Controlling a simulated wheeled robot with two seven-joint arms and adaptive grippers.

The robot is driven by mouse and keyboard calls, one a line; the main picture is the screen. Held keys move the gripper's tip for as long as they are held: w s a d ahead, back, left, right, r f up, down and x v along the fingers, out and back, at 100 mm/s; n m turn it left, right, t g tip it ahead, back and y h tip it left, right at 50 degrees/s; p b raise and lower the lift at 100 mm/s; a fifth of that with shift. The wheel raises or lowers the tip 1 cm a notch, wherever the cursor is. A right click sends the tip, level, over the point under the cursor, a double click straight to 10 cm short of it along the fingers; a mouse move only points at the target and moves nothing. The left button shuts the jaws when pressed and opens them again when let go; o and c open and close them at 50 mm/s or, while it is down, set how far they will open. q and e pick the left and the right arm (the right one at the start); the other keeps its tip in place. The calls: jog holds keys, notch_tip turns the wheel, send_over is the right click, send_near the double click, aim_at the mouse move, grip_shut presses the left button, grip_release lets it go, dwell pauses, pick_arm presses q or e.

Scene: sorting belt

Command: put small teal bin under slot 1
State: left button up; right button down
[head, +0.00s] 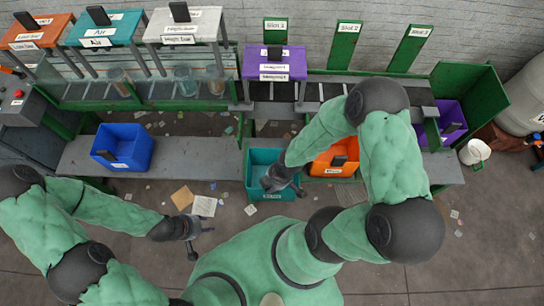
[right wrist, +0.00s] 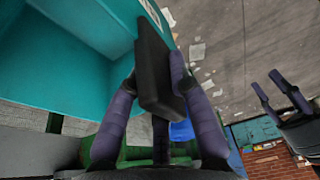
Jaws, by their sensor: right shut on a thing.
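The small teal bin (head: 257,157) is at the front edge of the grey bench, just left of the orange bin. My right gripper (head: 283,180) is shut on its black handle plate (right wrist: 157,75), with a purple finger on each side. The bin's wall (right wrist: 55,75) fills the upper left of the right wrist view. I cannot tell whether it rests on the bench or hangs. Green slot signs (head: 276,30) (head: 346,35) (head: 415,37) stand at the back; I cannot read every number surely. My left gripper (head: 203,243) is open and empty, low at left.
A blue bin (head: 122,138) stands on the bench (head: 200,158) at left. An orange bin (head: 322,164) is right of the teal bin; a purple bin (head: 453,113) is farther right. A labelled purple hopper (head: 273,58) stands behind. Bare bench lies between the blue and teal bins.

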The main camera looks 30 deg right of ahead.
jog(key=shift+w+d+p, duration=0.6)
jog(key=shift+w+d, duration=0.5)
jog(key=shift+w, duration=0.7)
jog(key=shift+w+d+p, duration=0.6)
jog(key=shift+w+d, duration=0.5)
jog(key=shift+w, duration=0.75)
jog(key=shift+w+d+p, duration=0.6)
jog(key=shift+w+d, duration=0.5)
jog(key=shift+w, duration=0.7)
jog(key=shift+w+f+b, duration=0.1)
jog(key=shift+f+b, duration=0.7)
jog(key=shift+f, duration=0.95)
jog(key=shift+f, duration=0.15)
jog(key=c, duration=1.1)
grip_release()
